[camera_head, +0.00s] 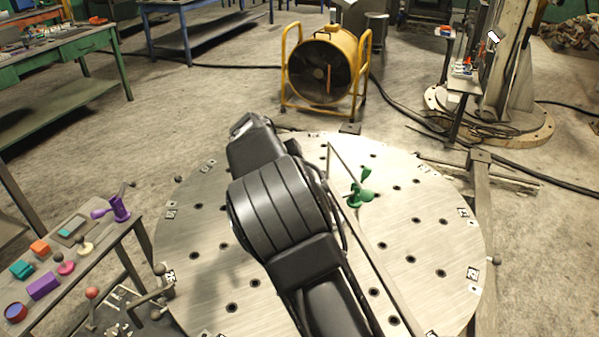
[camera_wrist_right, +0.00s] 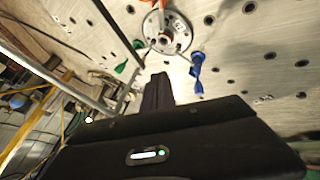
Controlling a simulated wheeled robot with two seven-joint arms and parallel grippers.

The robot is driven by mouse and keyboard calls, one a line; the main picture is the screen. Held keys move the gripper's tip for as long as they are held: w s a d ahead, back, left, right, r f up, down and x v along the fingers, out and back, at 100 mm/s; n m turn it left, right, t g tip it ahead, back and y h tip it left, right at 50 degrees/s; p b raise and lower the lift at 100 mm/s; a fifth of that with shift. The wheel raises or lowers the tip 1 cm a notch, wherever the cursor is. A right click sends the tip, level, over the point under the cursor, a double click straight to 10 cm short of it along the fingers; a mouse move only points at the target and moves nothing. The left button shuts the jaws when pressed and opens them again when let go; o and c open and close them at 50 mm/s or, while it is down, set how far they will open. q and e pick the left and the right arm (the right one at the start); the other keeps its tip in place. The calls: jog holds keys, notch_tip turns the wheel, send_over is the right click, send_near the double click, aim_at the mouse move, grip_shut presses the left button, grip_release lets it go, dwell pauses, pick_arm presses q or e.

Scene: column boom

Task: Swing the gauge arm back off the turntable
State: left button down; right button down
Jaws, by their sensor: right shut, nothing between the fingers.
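The round metal turntable (camera_head: 420,235), dotted with holes, fills the middle of the head view. The gauge arm (camera_head: 375,262), a thin straight bar, lies across it from the lower right toward the back, with a thin rod angling down from its far end. A green piece (camera_head: 360,193) is beside that rod on the plate. My right arm covers the turntable's left middle and hides its own fingers in the head view. In the right wrist view my right gripper (camera_wrist_right: 158,88) is shut and empty, close to thin metal rods (camera_wrist_right: 128,92). My left gripper is out of view.
A side table (camera_head: 110,245) with small coloured objects stands at left, near levers with ball knobs. A yellow fan (camera_head: 325,70) stands behind the turntable, and a column (camera_head: 505,70) at back right. The wrist view shows a hub (camera_wrist_right: 168,35) and a blue piece (camera_wrist_right: 197,70).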

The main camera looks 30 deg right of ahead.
jog(key=d+f+p, duration=0.3)
jog(key=d+f, duration=0.4)
jog(key=d, duration=0.1)
jog(key=shift+w+d+p, duration=0.25)
jog(key=shift+w+p, duration=0.05)
jog(key=shift+w, duration=0.15)
jog(key=shift+d, duration=0.15)
